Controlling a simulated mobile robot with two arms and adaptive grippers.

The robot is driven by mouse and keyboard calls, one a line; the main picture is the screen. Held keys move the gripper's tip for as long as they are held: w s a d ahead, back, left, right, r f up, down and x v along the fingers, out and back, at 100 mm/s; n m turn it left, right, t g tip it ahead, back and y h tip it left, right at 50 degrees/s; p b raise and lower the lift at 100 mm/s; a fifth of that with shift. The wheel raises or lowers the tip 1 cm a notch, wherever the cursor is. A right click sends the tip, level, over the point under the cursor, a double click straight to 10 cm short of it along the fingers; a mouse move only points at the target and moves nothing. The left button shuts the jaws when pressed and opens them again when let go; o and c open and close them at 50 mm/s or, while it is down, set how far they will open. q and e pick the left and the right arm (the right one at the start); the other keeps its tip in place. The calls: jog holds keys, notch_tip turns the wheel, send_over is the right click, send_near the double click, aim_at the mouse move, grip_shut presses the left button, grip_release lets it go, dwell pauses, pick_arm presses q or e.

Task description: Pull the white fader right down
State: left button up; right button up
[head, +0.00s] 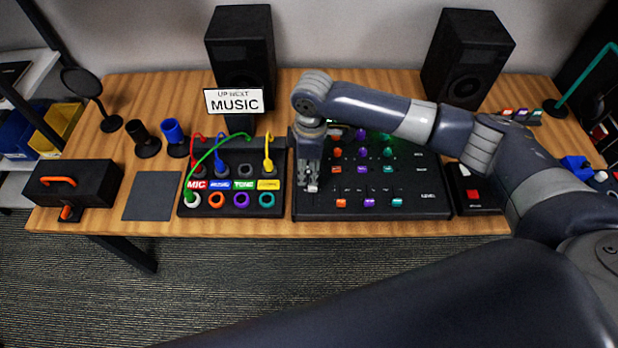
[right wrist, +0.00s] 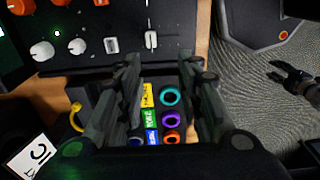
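The dark mixer (head: 420,205) stands in the middle of the table. In the right wrist view a white cap (right wrist: 152,40), which looks like the white fader, shows on the panel just beyond the fingertips. My right gripper (right wrist: 162,68) is open there, with a clear gap between its fingers and nothing held. What looks like my left gripper (right wrist: 292,78) shows over the floor at the right of the wrist view; its opening is unclear.
Orange (head: 341,203), purple (head: 369,203) and teal (head: 397,202) caps sit along the mixer's front. A patch box (head: 230,212) with coloured cables stands close on the left. A "MUSIC" sign (head: 234,101) stands behind it. A small box with a red button (head: 473,195) is at right.

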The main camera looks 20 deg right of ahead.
aim_at(313, 187)
jog(key=f, duration=0.3)
jog(key=d+f+p, duration=0.1)
jog(key=f, duration=0.5)
jog(key=shift+w+d+f, duration=0.2)
jog(key=shift+w+d, duration=0.1)
jog(key=shift+w, duration=0.1)
jog(key=shift+c, duration=0.3)
jog(key=shift+p, duration=0.3)
grip_shut()
